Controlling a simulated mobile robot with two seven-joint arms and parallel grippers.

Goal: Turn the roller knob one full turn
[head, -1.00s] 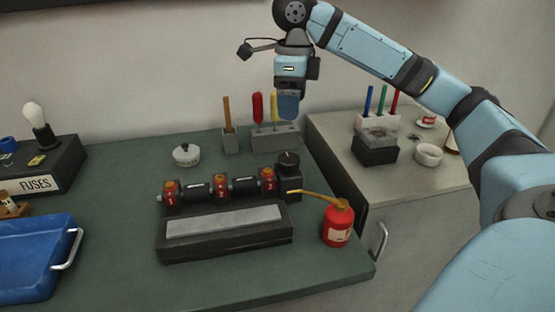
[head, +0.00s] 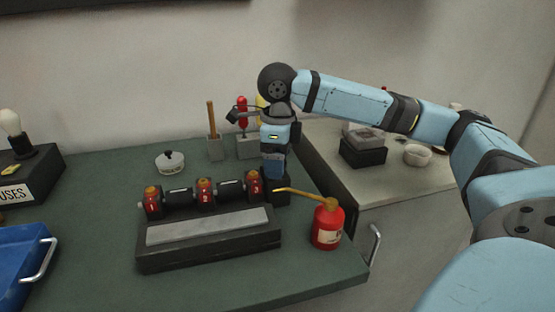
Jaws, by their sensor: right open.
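The black roller device (head: 210,237) stands on the green bench, with red numbered roller units (head: 205,192) along its back. At its right end is a dark block (head: 276,193). The roller knob on top of that block is hidden behind my right gripper. My right gripper (head: 274,172) points down directly over the block, with its blue fingers at the knob's place. It is open. I cannot tell whether the fingers touch the knob. My left gripper is out of view.
A red oil can (head: 327,224) stands close on the right, its yellow spout reaching towards the block. Upright tools in holders (head: 216,150) stand behind. A white lidded pot (head: 171,163) is at the back. A blue tray (head: 22,260) lies at left.

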